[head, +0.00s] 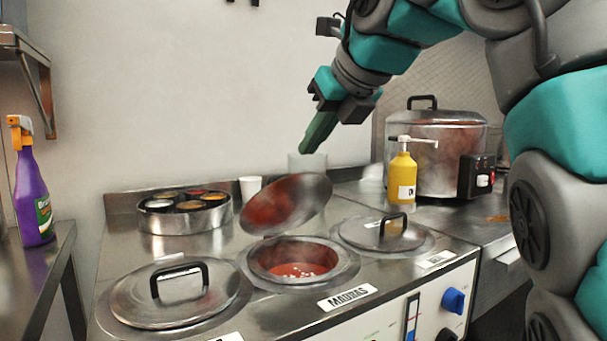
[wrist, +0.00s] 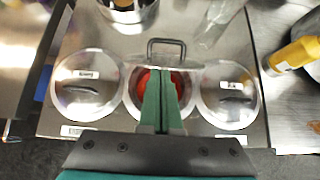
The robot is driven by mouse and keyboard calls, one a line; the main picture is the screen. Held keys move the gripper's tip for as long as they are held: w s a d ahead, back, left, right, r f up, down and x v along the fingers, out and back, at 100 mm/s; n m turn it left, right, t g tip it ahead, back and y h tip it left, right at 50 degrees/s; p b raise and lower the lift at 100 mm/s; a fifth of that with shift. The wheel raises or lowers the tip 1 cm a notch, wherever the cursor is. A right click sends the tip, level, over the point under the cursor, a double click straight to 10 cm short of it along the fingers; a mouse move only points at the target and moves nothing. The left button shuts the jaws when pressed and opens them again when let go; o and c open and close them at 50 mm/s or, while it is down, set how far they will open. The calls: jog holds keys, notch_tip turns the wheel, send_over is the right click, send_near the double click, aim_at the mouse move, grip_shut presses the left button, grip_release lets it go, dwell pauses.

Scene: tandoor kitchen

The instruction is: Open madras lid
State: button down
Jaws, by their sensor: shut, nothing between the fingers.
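The madras lid (head: 287,204) stands tilted up at the back of the madras pot (head: 341,272), its sauce-stained underside facing forward. The pot is uncovered and shows red sauce with white bits; its front label reads MADRAS. In the wrist view the lid's dark handle (wrist: 166,42) shows beyond my fingers, and red sauce shows beside them. My gripper (head: 312,146) is shut and empty, above and behind the raised lid in the head view, apart from it. The green fingers also show in the wrist view (wrist: 161,75).
Closed lidded pots stand to the left (head: 174,292) and right (head: 384,233). A round spice tin (head: 184,222), a white cup (head: 250,188) and a clear cup (head: 307,166) are behind. A yellow pump bottle (head: 402,180) and large steel cooker (head: 437,130) are at right.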

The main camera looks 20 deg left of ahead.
aim_at(283, 197)
jog(key=x, duration=0.3)
jog(key=b+x, duration=0.1)
jog(key=x, duration=0.2)
jog(key=w+x, duration=0.1)
jog(key=x, duration=0.3)
jog(key=shift+w+r, duration=0.1)
jog(key=shift+r, duration=0.1)
jog(key=shift+w+d+r, duration=0.1)
jog(key=shift+r, duration=0.05)
dwell(0.3)
jog(key=shift+r, duration=0.1)
